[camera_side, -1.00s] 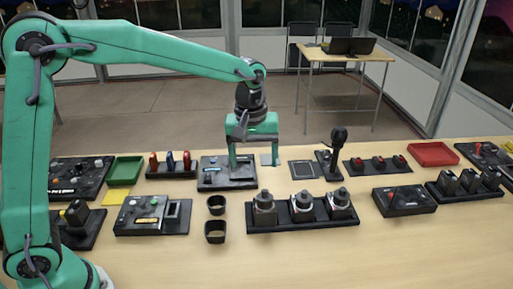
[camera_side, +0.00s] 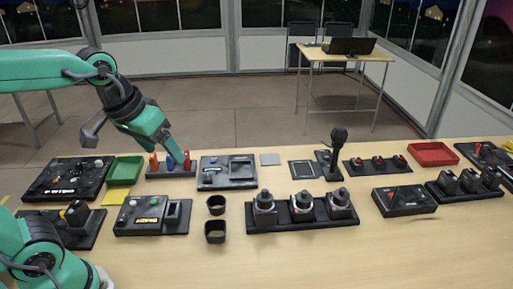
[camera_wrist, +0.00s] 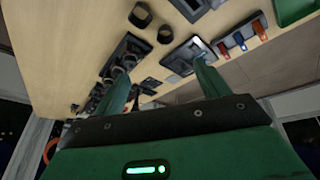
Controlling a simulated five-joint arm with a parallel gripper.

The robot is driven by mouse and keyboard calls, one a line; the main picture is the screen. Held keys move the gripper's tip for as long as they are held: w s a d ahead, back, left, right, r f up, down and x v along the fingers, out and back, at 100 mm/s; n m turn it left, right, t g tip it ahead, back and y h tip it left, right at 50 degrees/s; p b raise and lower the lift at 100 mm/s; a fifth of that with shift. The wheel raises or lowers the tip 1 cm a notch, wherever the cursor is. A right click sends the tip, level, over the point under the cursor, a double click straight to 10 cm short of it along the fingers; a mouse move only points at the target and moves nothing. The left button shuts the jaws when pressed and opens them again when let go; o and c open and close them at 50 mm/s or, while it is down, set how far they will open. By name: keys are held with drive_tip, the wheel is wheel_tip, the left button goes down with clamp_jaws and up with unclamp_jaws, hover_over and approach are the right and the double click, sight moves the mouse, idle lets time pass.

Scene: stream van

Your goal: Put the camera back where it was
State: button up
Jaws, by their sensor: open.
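My gripper (camera_side: 172,152) is tilted, above and just behind the back left of the table, near the rack of red, blue and orange handles (camera_side: 171,168). In the wrist view my gripper (camera_wrist: 161,64) has its two green fingers wide apart, with nothing between them. Three dark grey units with round tops (camera_side: 302,205) stand in a black tray in the middle front. I cannot tell for certain which thing is the camera. A dark panel with a screen (camera_side: 228,172) lies right of my gripper.
A green tray (camera_side: 125,170) and black control panels (camera_side: 66,180) are at the left. Two black cups (camera_side: 215,230) stand in front. A microphone-like stick (camera_side: 338,145), black units (camera_side: 470,182) and a red tray (camera_side: 433,154) are to the right. Bare wood lies along the front.

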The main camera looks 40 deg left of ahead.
drive_tip(key=shift+m+t, duration=0.6)
drive_tip(key=shift+m, duration=0.3)
drive_tip(key=shift+s+a+f, duration=0.25)
drive_tip(key=shift+s, duration=0.6)
drive_tip(key=shift+s+a+f, duration=0.3)
drive_tip(key=shift+s, duration=0.5)
drive_tip(key=shift+s+a+f, duration=0.25)
drive_tip(key=shift+s, duration=0.6)
